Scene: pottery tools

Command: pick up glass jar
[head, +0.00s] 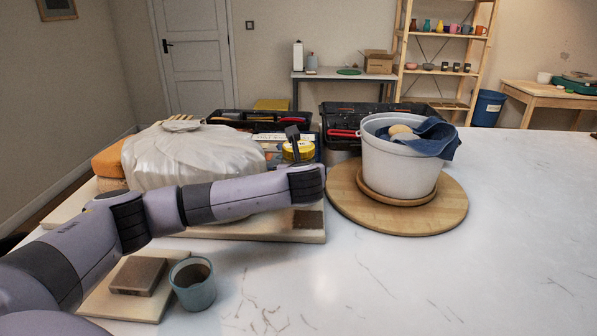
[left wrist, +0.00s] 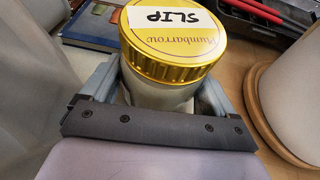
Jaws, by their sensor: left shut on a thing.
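The glass jar (left wrist: 160,92) has a gold screw lid with a white label reading "SLIP". It stands between the two fingers of my left gripper (left wrist: 158,100), which is shut on it. In the head view the yellow-gold lid of the jar (head: 299,151) shows just behind the end of my left arm, and its lower body is hidden. I cannot tell whether the jar's base touches what is below. My right gripper is not in view.
A white bucket (head: 400,172) with a blue cloth stands on a round wooden board (head: 440,207) just right. A plastic-covered lump (head: 190,155) is left of the jar. Open black toolboxes (head: 340,117) stand behind. A teal cup (head: 193,290) is at front left. The right tabletop is clear.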

